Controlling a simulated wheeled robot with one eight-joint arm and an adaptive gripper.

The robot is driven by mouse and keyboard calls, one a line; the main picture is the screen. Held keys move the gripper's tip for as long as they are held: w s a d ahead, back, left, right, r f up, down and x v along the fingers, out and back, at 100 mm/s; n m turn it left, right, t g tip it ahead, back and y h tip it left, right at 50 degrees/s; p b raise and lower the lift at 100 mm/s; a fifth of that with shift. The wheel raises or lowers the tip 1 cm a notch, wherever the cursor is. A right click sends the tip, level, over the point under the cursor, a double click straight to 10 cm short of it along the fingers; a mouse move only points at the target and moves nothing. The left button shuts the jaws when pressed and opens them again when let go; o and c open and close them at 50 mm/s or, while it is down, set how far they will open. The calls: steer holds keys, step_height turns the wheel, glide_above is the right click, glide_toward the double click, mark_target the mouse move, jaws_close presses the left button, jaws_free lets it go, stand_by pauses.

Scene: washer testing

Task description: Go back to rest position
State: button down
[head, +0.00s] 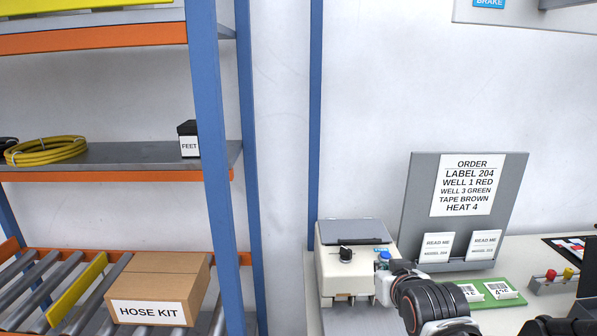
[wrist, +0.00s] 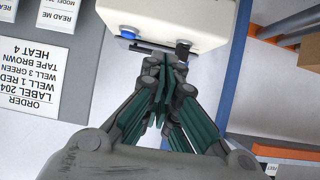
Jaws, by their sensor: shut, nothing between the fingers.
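My gripper shows in the wrist view (wrist: 165,65) with its fingers shut together and nothing between them. Its fingertips are in front of a cream machine (wrist: 150,20), apparently close to it; I cannot tell whether they touch. In the head view the cream machine (head: 335,270) stands on the bench with a grey lid, a black knob (head: 346,254) and a blue button (head: 384,258) on it. My arm reaches in from the bottom beside the machine's right side. It hides the fingertips in the head view.
A grey board (head: 410,215) with an order sheet (head: 468,185) stands behind my arm. A blue-post rack (head: 213,150) with a hose kit box (head: 160,290) stands left.

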steer(key=s+g, duration=0.5)
steer(key=s, duration=1.3)
steer(key=shift+s+d+r, duration=0.15)
steer(key=shift+s+r, duration=0.05)
steer(key=shift+s, duration=0.05)
stand_by(0.5)
